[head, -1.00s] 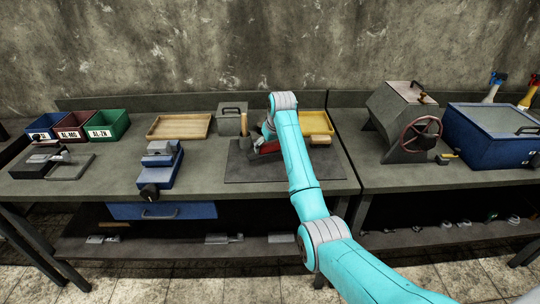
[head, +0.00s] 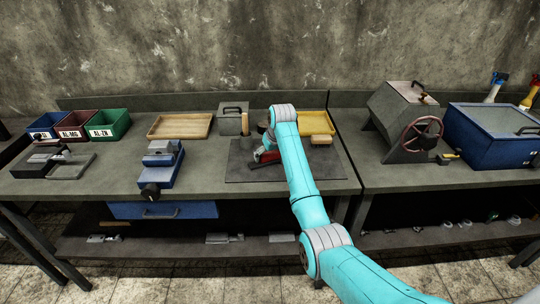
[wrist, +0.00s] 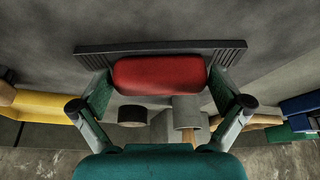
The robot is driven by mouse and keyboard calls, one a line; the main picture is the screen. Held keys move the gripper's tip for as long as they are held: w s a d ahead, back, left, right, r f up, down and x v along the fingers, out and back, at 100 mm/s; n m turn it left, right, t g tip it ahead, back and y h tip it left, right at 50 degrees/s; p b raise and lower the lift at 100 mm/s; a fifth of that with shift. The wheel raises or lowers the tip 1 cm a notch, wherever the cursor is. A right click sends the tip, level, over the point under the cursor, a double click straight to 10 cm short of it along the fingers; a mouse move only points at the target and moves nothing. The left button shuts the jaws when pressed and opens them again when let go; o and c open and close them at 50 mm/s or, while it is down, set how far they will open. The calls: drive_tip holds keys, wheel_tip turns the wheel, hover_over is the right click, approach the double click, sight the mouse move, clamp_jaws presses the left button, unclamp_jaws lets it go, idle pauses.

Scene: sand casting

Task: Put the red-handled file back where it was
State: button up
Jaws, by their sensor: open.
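The red-handled file has a thick red handle (wrist: 160,75) on a dark bar with ribbed ends. In the head view its red part (head: 266,159) shows low over the dark mat (head: 240,172), partly behind my arm. My gripper (wrist: 160,85) is open around the handle, with one finger at each end of it. The fingers are very close to the handle; I cannot tell whether they touch it. I cannot tell whether the bar rests flat on the mat. In the head view my gripper is mostly hidden by my arm.
Behind the file stand a grey cup (head: 246,144) with a wooden-handled tool, a dark round pot (head: 263,127) and a lidded grey box (head: 230,121). A yellow tray (head: 315,120) and a tan block (head: 321,139) are to the right. The mat's front left is clear.

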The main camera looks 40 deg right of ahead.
drive_tip(key=d+v, duration=0.1)
drive_tip(key=v, duration=1.1)
drive_tip(key=shift+a+r, duration=0.15)
drive_tip(key=shift+a, duration=0.3)
